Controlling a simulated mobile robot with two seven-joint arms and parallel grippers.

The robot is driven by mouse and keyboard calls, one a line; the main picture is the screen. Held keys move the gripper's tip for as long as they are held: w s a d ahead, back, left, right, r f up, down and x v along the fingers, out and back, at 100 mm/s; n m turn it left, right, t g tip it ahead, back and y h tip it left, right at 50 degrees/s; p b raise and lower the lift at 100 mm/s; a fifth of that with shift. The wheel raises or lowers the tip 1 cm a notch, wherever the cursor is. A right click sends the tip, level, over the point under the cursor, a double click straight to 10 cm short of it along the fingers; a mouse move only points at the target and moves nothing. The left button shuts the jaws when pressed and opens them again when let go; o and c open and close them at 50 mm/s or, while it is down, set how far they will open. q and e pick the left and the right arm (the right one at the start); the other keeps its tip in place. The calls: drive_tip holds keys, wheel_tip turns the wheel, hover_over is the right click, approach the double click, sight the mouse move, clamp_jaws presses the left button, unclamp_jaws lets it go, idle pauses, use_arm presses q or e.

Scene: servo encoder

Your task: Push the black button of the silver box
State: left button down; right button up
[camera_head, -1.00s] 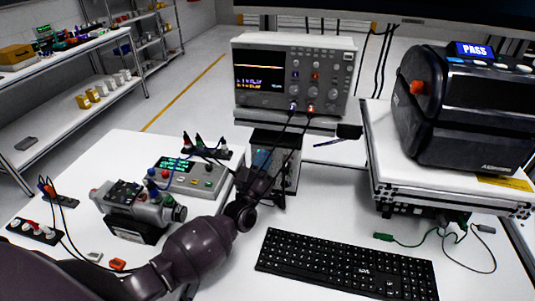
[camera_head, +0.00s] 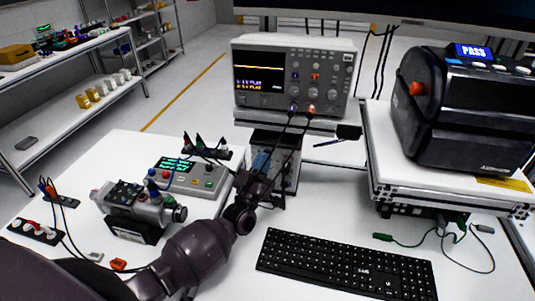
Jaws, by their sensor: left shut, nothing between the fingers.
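A silver-grey box (camera_head: 215,187) with a green-lit display and small coloured buttons lies on the table left of my left gripper. A second metal-sided box (camera_head: 291,178) stands under the oscilloscope, partly behind the gripper. My left gripper (camera_head: 262,166) is shut and empty, in front of the second box and right of the display box. Its dark fingers blend with the dark leads and box front, so contact cannot be told. My right gripper is not in view.
An oscilloscope (camera_head: 330,78) sits on a shelf behind, with leads hanging near my gripper. A servo motor (camera_head: 150,210) lies left of my forearm. A black keyboard (camera_head: 345,265) lies at front right. A black printer-like machine (camera_head: 465,110) stands on a raised platform at right.

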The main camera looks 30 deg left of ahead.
use_arm(q)
drive_tip(key=s+p, duration=0.1)
drive_tip(key=s, duration=0.1)
drive_tip(key=s+d, duration=0.1)
drive_tip(key=s, duration=0.1)
drive_tip(key=s+p, duration=0.1)
drive_tip(key=shift+s+d+p, duration=0.25)
drive_tip(key=shift+s+p, duration=0.05)
drive_tip(key=shift+s, duration=0.1)
idle(0.5)
